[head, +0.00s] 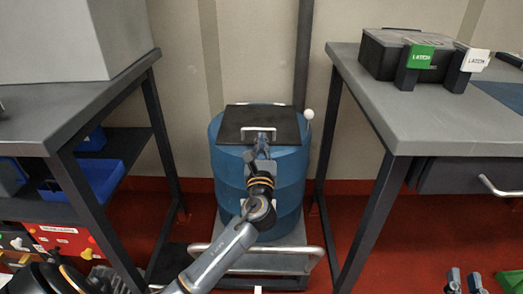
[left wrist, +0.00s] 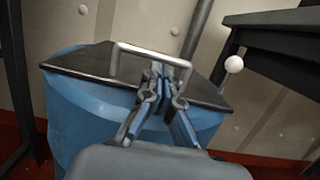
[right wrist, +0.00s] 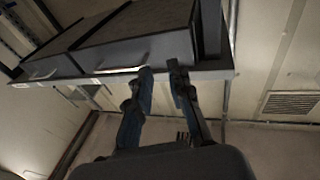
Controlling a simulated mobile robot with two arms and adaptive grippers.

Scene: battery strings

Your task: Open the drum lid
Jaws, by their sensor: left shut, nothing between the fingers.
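A pale metal bar handle (head: 258,129) stands at the lid's near edge; in the left wrist view the handle (left wrist: 130,45) is partly covered by my fingers. My left gripper (head: 262,143) is shut and empty, with its tips (left wrist: 165,72) right at the handle; whether they touch it I cannot tell. My right gripper (right wrist: 162,72) is open and empty, away from the drum; its fingertips show at the bottom right of the head view (head: 464,277).
The drum sits on a low platform (head: 290,258) with a metal rail. A white ball knob (head: 308,115) is beside the lid. Grey tables flank the drum, left (head: 70,98) and right (head: 395,105). The right one holds a dark box (head: 385,58) with latch tags.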

